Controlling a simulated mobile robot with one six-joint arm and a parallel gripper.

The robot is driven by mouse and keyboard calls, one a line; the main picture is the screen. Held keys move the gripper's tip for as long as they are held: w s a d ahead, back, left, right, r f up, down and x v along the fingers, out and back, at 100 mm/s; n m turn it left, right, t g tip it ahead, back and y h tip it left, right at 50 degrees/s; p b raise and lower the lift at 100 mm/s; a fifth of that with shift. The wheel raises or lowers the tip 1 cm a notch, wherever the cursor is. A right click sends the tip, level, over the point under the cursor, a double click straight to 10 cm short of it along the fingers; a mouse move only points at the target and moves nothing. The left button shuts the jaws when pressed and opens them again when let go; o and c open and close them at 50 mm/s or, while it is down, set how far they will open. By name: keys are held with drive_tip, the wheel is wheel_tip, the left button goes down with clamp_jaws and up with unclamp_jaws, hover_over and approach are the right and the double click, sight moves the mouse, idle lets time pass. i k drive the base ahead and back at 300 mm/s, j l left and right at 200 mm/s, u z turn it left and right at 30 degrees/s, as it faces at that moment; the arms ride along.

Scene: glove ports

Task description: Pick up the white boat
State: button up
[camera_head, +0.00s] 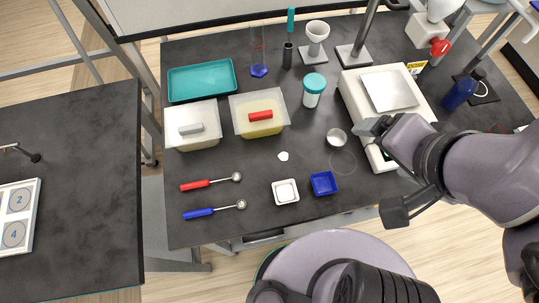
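The white boat (285,191) is a small square white dish near the front edge of the dark bench. It lies flat, just left of a blue boat (323,183), with a narrow gap between them. My gripper (368,127) is at the right, above the bench by the front left side of the balance, well to the right of and behind the white boat. It appears to touch nothing I can make out, and its fingers are too small and dark to tell open from shut.
The balance (388,90) stands beside my gripper. A round metallic cup (337,137) and a white scrap (283,156) lie behind the boats. Red (211,182) and blue (214,210) scoops lie left.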

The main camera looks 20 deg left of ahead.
sight(285, 191)
drive_tip(key=u, duration=0.85)
drive_tip(key=k+j+z, duration=0.25)
drive_tip(key=k+z, duration=0.25)
drive_tip(key=k+j+z, duration=0.2)
drive_tip(key=z, duration=0.3)
drive_tip(key=k+l+z, duration=0.1)
drive_tip(key=k+z, duration=0.35)
drive_tip(key=k, duration=0.05)
